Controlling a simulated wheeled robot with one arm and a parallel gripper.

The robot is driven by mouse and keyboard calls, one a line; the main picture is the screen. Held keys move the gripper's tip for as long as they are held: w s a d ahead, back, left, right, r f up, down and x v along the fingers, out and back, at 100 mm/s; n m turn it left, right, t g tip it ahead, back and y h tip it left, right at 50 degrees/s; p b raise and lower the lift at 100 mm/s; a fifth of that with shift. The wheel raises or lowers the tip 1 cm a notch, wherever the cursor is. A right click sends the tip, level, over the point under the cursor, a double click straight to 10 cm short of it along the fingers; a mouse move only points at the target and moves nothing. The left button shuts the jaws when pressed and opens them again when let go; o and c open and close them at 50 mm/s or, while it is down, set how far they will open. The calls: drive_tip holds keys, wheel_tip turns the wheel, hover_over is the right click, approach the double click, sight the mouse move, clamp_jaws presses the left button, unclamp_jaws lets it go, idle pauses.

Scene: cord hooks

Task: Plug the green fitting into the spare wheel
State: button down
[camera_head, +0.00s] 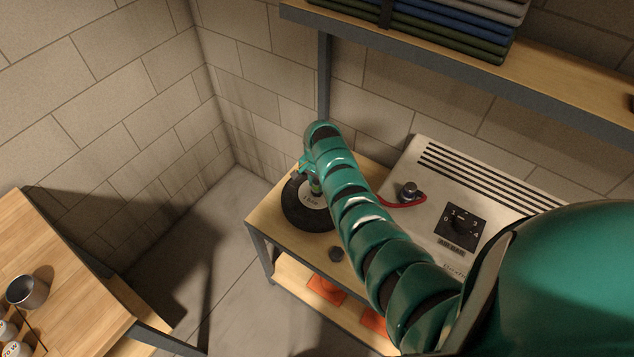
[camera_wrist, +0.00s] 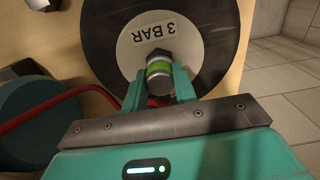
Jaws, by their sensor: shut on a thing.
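The spare wheel (camera_head: 293,209) lies flat on the workbench, a black tyre around a pale hub. In the wrist view, the wheel (camera_wrist: 220,30) fills the upper middle, with a "3 BAR" label on its hub. My gripper (camera_wrist: 158,85) is shut on the green fitting (camera_wrist: 158,69), a metal piece with a bright green band. The fitting's far end meets a dark metal nut-like piece over the hub. I cannot tell if they are joined. In the head view, my gripper (camera_head: 315,186) is over the hub, partly hidden by my arm.
A red hose (camera_head: 405,203) runs from the pale air machine (camera_head: 455,185) behind my arm. It also passes left of my gripper in the wrist view (camera_wrist: 50,108). A shelf with folded cloths (camera_head: 440,30) hangs above. A wooden table (camera_head: 75,270) stands at left, with open floor between.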

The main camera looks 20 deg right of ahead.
drive_tip(key=shift+f+b, duration=0.35)
drive_tip(key=shift+f, duration=0.15)
drive_tip(key=c, duration=1)
unclamp_jaws()
drive_tip(key=shift+c, duration=0.2)
drive_tip(key=shift+r, duration=0.1)
drive_tip(key=shift+w+r+b, duration=0.1)
drive_tip(key=shift+r+b, duration=0.3)
drive_tip(key=shift+r, duration=0.65)
wheel_tip(320, 180, up, 6)
drive_tip(key=b, duration=0.2)
drive_tip(key=shift+r+b, duration=0.1)
drive_tip(key=shift+b, duration=0.25)
wheel_tip(320, 180, up, 9)
drive_tip(key=p, duration=0.8)
